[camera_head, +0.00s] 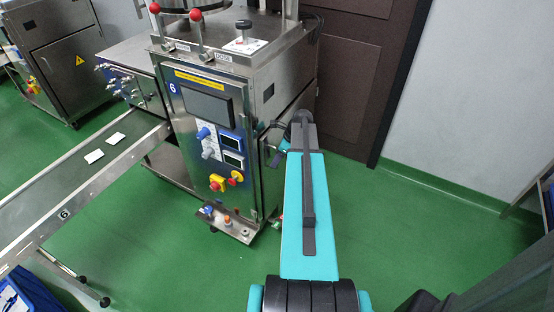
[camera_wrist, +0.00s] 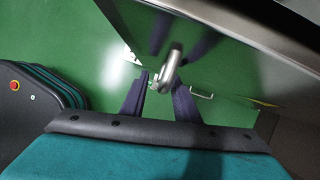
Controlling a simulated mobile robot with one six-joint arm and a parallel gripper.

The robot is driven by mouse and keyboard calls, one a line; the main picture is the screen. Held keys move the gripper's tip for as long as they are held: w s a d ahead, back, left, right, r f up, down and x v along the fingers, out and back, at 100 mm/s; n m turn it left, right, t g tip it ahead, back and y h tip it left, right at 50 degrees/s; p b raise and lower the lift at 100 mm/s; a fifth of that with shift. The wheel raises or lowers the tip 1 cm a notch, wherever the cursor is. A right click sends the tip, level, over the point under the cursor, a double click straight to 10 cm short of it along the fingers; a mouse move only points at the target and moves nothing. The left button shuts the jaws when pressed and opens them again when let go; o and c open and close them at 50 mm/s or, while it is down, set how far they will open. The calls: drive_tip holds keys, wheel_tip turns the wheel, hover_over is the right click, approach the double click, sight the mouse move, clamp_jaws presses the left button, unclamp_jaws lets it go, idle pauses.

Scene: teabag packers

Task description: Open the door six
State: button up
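The steel machine marked 6 (camera_head: 212,150) stands left of my arm, with its control panel facing front. In the wrist view, a reflective metal door panel (camera_wrist: 235,55) fills the upper right. A silver handle (camera_wrist: 172,66) sticks out from it. My gripper (camera_wrist: 160,82) has its two dark blue fingers apart, with the end of the handle in or just above the gap. I cannot tell whether a finger touches it. The door looks shut. In the head view, my arm reaches to the machine's right side and hides most of the gripper and the handle.
A conveyor (camera_head: 95,175) with two white packets runs in from the left. A low bracket with knobs (camera_head: 230,222) juts out at the machine's foot. A brown door (camera_head: 355,75) and a grey wall (camera_head: 475,90) stand behind. Green floor (camera_head: 420,215) is open to the right.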

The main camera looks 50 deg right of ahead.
clamp_jaws()
drive_tip(key=shift+s, duration=0.15)
